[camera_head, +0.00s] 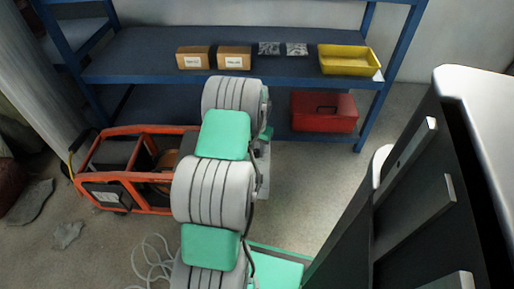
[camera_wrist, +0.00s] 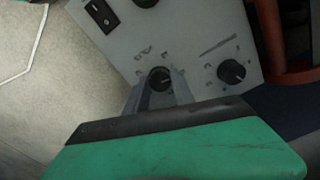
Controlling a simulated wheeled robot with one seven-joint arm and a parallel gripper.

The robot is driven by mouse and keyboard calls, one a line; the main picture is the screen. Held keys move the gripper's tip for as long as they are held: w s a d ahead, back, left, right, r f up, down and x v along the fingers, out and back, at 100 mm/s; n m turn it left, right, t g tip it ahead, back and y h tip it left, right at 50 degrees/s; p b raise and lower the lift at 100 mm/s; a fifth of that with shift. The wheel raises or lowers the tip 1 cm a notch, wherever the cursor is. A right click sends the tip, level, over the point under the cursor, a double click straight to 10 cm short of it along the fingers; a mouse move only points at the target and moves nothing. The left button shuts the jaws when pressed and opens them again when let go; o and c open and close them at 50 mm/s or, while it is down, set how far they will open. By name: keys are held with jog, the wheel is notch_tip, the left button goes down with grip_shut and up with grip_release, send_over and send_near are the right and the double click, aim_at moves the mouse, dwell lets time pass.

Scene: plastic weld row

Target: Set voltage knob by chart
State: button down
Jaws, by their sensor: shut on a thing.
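A light grey control panel (camera_wrist: 195,40) fills the upper middle of the wrist view. A black knob (camera_wrist: 160,76) sits between the fingertips of my gripper (camera_wrist: 159,88), which is shut on it. A second black knob (camera_wrist: 231,71) with a pale pointer mark is on the panel to the right. Another black knob (camera_wrist: 146,2) is cut off by the top edge. The markings around the knobs are too small to read, so I cannot tell which knob is for voltage. No chart is visible. In the head view my arm hides the gripper.
A black rocker switch (camera_wrist: 101,14) is on the panel's upper left. In the head view, an orange-framed machine (camera_head: 135,165) stands left of my arm. A blue shelf (camera_head: 140,55) behind holds cardboard boxes (camera_head: 193,57), a yellow bin (camera_head: 345,60) and a red toolbox (camera_head: 323,110).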

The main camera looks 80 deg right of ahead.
aim_at(257, 152)
jog(key=shift+m, duration=1.2)
jog(key=shift+w, duration=0.1)
jog(key=c, duration=1.1)
grip_release()
notch_tip(257, 152, up, 8)
jog(key=p, duration=0.2)
jog(key=shift+f+p, duration=0.1)
jog(key=shift+p, duration=0.25)
